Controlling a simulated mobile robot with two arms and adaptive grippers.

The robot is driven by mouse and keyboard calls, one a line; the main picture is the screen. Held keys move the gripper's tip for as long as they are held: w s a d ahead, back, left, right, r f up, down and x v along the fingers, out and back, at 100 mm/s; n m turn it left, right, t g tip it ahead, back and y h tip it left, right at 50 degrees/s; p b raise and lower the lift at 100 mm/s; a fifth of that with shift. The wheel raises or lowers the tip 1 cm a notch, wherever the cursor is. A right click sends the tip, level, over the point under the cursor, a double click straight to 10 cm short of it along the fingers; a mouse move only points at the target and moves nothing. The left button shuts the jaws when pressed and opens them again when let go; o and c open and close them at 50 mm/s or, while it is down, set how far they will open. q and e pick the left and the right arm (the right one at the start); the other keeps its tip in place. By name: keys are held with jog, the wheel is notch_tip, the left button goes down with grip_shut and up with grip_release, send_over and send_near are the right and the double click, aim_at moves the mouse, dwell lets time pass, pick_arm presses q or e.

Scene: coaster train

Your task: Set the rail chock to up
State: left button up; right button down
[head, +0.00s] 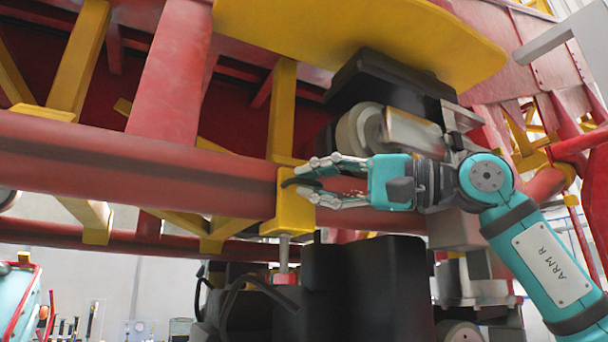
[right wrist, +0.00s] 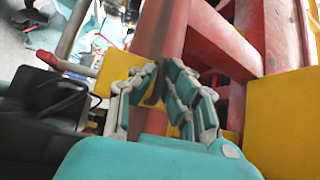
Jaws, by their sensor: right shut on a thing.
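The rail chock seems to be the yellow block (head: 292,214) on the long red rail (head: 130,155), with a dark curved lever (head: 291,182) at its upper part. A metal rod below the block ends in a red piece (head: 284,279). My right gripper (head: 302,182) reaches in from the right, its fingers above and below the lever, shut on it. In the right wrist view, the fingers (right wrist: 163,95) close around a dark flat piece (right wrist: 157,85), with yellow surface (right wrist: 107,78) behind. The fingers hide part of the lever. My left gripper is out of view.
A yellow plate (head: 370,35) and a dark block with a wheel (head: 360,130) sit above my right gripper. A large black housing (head: 365,290) with cables stands below it. Red and yellow beams crowd the left. A teal cart (head: 20,300) shows at lower left.

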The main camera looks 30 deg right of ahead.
jog(key=c, duration=1.9)
grip_release()
jog(key=o, duration=0.5)
jog(key=shift+d, duration=0.3)
jog(key=shift+s+d, duration=0.35)
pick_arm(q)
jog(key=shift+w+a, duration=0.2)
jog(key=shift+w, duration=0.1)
pick_arm(e)
jog(key=v, duration=1.1)
jog(key=shift+w+f, duration=0.1)
jog(key=shift+f, duration=0.05)
